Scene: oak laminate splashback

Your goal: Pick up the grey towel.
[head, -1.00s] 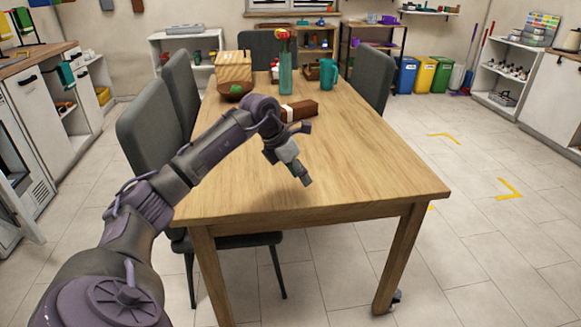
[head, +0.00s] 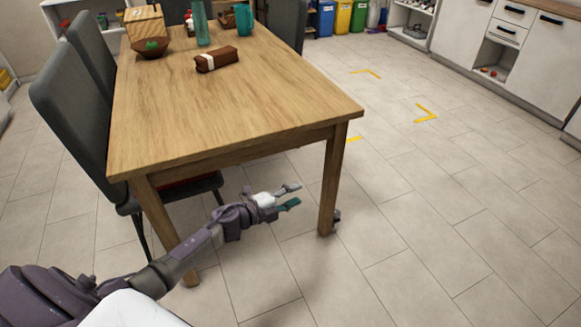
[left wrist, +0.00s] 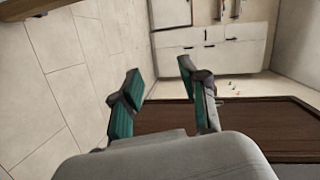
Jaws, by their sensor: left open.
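I cannot make out a grey towel in either view. My left gripper (head: 291,196) is open and empty, with teal-lined fingers. In the head view it shows in front of the table's near edge, below the tabletop and left of the near right table leg. In the left wrist view the two fingers (left wrist: 165,88) stand apart with nothing between them. A small dark grey thing (head: 336,216) lies at the foot of that leg, too small to identify. My right gripper is not in view.
The wooden table (head: 230,100) bears a brown package (head: 217,60), a bowl (head: 151,48), a teal vase (head: 200,24) and a teal mug (head: 243,19). A grey chair (head: 70,120) stands at its left. White cabinets (left wrist: 225,55) show in the wrist view.

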